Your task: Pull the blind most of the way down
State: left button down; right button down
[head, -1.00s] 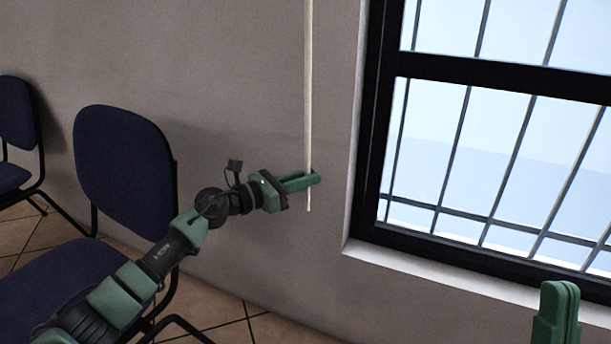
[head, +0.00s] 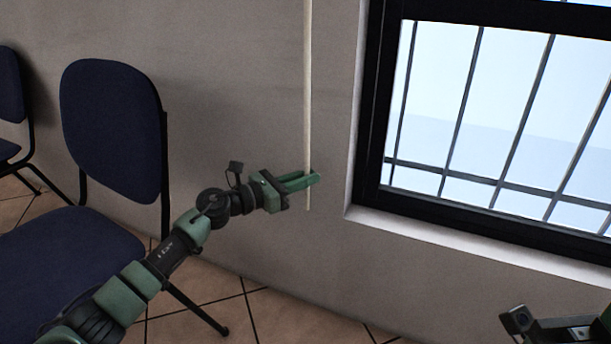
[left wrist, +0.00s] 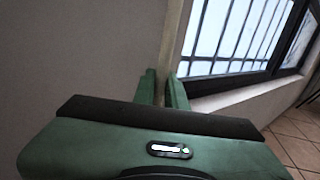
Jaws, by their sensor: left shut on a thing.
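A thin pale pull cord (head: 307,90) hangs straight down in front of the wall, left of the window. My left gripper (head: 312,179) is shut on the cord near its lower end, and a short tail shows below the fingers. In the left wrist view, the fingers (left wrist: 163,90) point at the wall, with a pale strip that looks like the cord between them. The blind itself is out of view. Part of my right gripper (head: 560,326) shows at the bottom right edge; its fingertips cannot be made out.
A black-framed window (head: 368,120) with bars and a white sill (head: 440,243) is right of the cord. A dark blue chair (head: 110,130) stands at the left, with another chair (head: 10,105) at the edge.

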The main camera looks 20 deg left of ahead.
pick_arm(q)
jog(key=shift+d+f, duration=0.1)
jog(key=shift+f, duration=0.3)
jog(key=c, duration=1.6)
grip_release()
jog(key=shift+w+d, duration=0.1)
jog(key=shift+o, duration=0.7)
jog(key=shift+w+d, duration=0.1)
